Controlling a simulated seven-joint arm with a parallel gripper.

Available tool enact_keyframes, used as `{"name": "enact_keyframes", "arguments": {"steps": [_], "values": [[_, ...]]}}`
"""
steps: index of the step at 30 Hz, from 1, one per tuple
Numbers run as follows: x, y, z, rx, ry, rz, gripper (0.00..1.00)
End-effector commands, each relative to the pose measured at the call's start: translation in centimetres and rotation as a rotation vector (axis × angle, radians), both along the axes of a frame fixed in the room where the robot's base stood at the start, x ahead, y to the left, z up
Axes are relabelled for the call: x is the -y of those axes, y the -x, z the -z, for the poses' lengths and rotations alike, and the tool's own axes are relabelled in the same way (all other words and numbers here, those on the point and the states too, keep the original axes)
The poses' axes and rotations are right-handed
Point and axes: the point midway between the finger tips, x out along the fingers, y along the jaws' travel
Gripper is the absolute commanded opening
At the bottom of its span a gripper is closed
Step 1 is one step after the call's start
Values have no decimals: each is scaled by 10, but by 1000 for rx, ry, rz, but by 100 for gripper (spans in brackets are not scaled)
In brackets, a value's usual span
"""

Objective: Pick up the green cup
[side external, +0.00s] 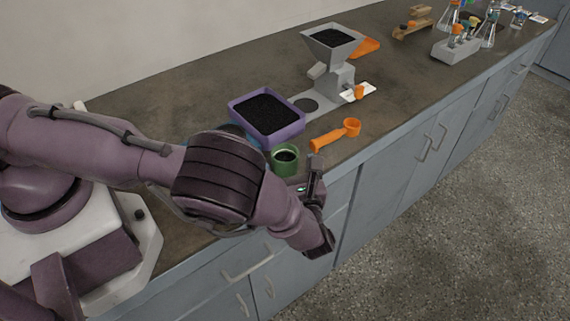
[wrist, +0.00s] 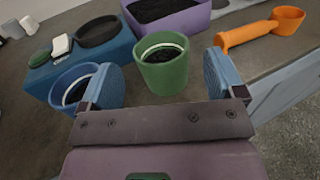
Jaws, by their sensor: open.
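The green cup (side external: 285,157) stands upright on the bench near its front edge, with dark material inside. In the wrist view the green cup (wrist: 163,66) is just beyond my gripper (wrist: 165,82), roughly centred between the two blue fingertips. My gripper is open and empty, with a finger on each side of the line to the cup. In the side view my gripper (side external: 312,180) is at the bench's front edge, just right of the cup and partly hidden by my arm.
A purple tray (side external: 296,128) of black granules stands behind the cup. An orange scoop (side external: 336,135) lies to its right. In the wrist view a blue cup (wrist: 70,84) is beside the left finger, by a blue block (wrist: 50,80). A grey hopper machine (side external: 338,75) stands further back.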

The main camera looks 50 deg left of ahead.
Motion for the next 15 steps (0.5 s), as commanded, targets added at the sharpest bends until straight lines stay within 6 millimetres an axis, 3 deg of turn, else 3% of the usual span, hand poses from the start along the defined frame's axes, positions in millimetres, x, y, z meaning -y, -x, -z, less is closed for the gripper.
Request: {"name": "enact_keyframes", "arguments": {"steps": [7,15], "values": [[-34,-15,0,2,-1,-3,88],[-39,-18,0,1,0,-1,88]]}}
